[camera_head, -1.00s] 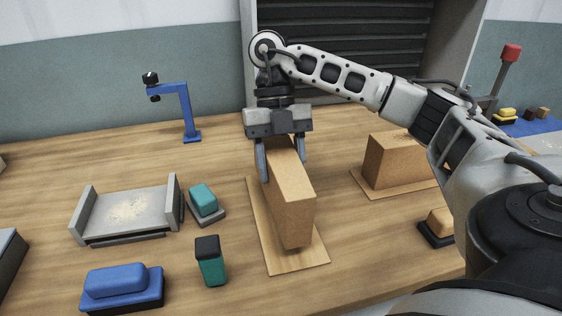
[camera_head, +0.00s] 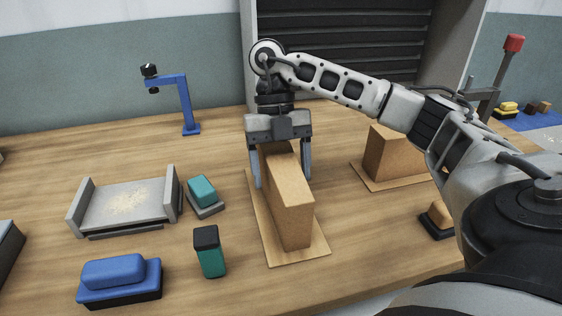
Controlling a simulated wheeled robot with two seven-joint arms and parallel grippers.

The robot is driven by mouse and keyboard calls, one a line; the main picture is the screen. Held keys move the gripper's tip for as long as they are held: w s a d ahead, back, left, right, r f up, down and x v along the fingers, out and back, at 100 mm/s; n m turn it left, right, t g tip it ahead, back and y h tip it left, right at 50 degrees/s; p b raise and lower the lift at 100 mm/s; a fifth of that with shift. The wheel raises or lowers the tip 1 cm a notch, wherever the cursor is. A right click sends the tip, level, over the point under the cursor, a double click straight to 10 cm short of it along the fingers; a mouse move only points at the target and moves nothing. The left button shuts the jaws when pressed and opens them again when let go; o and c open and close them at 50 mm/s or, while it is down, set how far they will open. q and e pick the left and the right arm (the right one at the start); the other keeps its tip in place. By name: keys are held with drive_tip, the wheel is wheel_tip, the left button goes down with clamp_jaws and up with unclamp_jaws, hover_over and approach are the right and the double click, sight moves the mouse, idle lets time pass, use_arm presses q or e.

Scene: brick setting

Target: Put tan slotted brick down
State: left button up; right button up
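The tan slotted brick (camera_head: 291,208) is a long tan block standing on a thin wooden board (camera_head: 268,243) in the middle of the table. Its slots cannot be made out from here. My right gripper (camera_head: 281,182) points down over the brick's far end. Its fingers are spread, one on each side of the brick, with gaps showing. The brick's far end is partly hidden under the gripper. My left gripper is not in view.
Another tan block (camera_head: 394,155) stands on a second board to the right. A grey tray (camera_head: 90,212), a teal sponge-like block (camera_head: 202,190), a teal-and-black block (camera_head: 209,254) and a blue block (camera_head: 114,272) lie left. A blue stand (camera_head: 186,108) is behind.

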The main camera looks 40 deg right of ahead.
drive_tip(key=p+v, duration=0.5)
drive_tip(key=v, duration=0.6)
drive_tip(key=shift+a+r+p, duration=0.1)
drive_tip(key=shift+r+p, duration=0.1)
drive_tip(key=shift+p, duration=0.15)
drive_tip(key=shift+w+r, duration=0.2)
drive_tip(key=shift+r, duration=0.1)
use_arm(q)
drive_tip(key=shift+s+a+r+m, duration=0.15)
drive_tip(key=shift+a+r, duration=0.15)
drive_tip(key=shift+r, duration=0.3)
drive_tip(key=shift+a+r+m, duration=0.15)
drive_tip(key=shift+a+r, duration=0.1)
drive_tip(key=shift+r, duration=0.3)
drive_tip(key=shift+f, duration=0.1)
